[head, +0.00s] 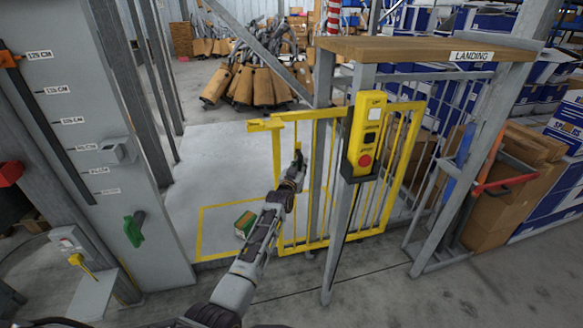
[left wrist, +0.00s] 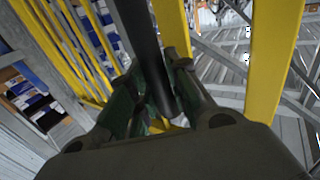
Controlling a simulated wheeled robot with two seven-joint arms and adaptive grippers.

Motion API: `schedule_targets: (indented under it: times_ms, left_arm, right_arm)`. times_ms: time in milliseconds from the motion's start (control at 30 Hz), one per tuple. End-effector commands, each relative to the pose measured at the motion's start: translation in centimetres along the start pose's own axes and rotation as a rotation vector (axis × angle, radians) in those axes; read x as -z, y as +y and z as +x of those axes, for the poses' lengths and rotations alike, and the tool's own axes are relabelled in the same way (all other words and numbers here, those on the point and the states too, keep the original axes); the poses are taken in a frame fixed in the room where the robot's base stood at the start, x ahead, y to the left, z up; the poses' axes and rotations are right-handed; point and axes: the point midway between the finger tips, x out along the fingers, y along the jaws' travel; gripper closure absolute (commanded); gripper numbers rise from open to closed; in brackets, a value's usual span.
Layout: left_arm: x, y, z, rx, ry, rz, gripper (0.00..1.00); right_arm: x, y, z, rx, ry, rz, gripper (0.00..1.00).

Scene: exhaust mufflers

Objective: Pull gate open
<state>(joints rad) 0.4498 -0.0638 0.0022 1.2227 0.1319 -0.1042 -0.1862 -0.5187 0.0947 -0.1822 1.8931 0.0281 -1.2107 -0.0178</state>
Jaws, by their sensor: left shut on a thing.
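The yellow barred gate (head: 328,116) stands right of centre in the head view, partly behind a grey post. Its left end is well apart from the grey column on the left, with an open gap between them. My left gripper (head: 296,172) is at the gate's left part, on a dark upright handle (head: 299,156). In the left wrist view the dark handle (left wrist: 146,45) runs between the fingers of my left gripper (left wrist: 158,98), with yellow bars (left wrist: 273,65) beside it. The gripper is shut on the handle. My right gripper is not in view.
A yellow control box (head: 367,135) hangs on the post before the gate. A wooden landing shelf (head: 415,49) is above. Mufflers (head: 255,82) are piled behind; the grey column (head: 95,130) stands left.

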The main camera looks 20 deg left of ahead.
Motion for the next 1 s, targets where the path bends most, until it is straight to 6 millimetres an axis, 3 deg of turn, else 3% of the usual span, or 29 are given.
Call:
schedule_targets:
  times_ms: [233, 667, 700, 800, 833, 1000]
  left_arm:
    - [0.0, 1.8, 1.1, -0.002, 0.0, -0.001, 1.0]
    - [-0.1, 1.9, 1.2, -0.001, 0.0, -0.001, 1.0]
    - [-0.1, 1.9, 1.2, -0.001, 0.0, -0.001, 0.77]
    - [-0.1, 1.9, 1.2, -0.001, 0.0, -0.001, 0.64]
    - [-0.1, 1.9, 1.2, -0.001, 0.0, -0.001, 0.6]
    - [0.0, 1.8, 1.2, 0.0, 0.0, -0.001, 0.59]
  right_arm:
    - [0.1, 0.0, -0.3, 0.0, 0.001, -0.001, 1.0]
    - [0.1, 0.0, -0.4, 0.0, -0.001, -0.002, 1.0]
    - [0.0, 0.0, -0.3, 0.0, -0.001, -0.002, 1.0]
    - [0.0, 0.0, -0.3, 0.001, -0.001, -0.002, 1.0]
    - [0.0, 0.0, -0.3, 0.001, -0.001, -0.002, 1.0]
    - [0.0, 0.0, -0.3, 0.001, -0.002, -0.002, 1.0]
